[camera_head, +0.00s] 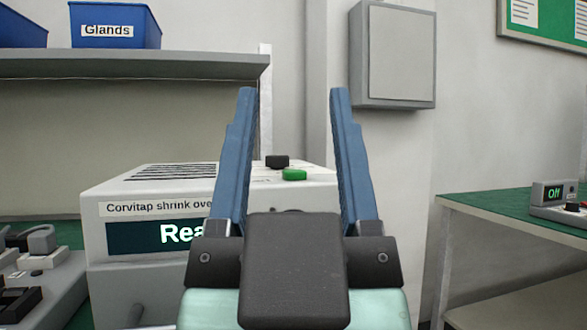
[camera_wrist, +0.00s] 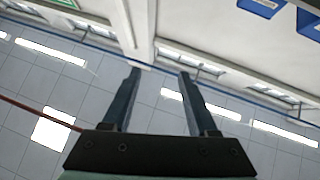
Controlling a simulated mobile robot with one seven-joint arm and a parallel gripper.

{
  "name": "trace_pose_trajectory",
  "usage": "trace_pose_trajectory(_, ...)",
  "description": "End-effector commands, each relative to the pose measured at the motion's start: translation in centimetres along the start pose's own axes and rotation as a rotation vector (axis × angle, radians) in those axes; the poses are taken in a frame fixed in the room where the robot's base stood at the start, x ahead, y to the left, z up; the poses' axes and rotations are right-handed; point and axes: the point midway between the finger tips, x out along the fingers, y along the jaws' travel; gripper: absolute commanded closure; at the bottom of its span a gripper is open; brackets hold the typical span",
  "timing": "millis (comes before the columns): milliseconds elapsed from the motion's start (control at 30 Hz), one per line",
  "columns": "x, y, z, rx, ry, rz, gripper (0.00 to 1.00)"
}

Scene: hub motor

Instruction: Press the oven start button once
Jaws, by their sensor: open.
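The shrink oven (camera_head: 150,205) is a white box labelled "Corvitap shrink ove...", the rest of the label hidden behind my gripper. Its dark display (camera_head: 140,238) shows "Rea" in light letters before my gripper covers it. A green button (camera_head: 294,174) sits on the oven's top, with a black button (camera_head: 277,161) just behind it. My gripper (camera_head: 293,92) is open and empty, fingers pointing up, in front of the oven. In the head view the green button shows between the two fingers. In the wrist view my gripper (camera_wrist: 158,72) points towards the ceiling and wall; the oven is out of that view.
A shelf (camera_head: 200,66) above the oven holds a blue "Glands" bin (camera_head: 115,25). A grey wall box (camera_head: 400,55) hangs at right. A green-topped bench (camera_head: 490,205) at right holds a device reading "Off" (camera_head: 552,195). Grey fixtures (camera_head: 38,262) stand left of the oven.

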Motion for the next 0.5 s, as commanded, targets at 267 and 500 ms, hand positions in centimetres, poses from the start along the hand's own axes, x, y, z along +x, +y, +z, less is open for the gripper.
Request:
trace_pose_trajectory(267, 0.00, 0.00, -0.01, 0.000, 0.000, 0.000, 0.93)
trace_pose_trajectory(500, 0.00, 0.00, -0.01, 0.000, 0.000, 0.000, 1.00)
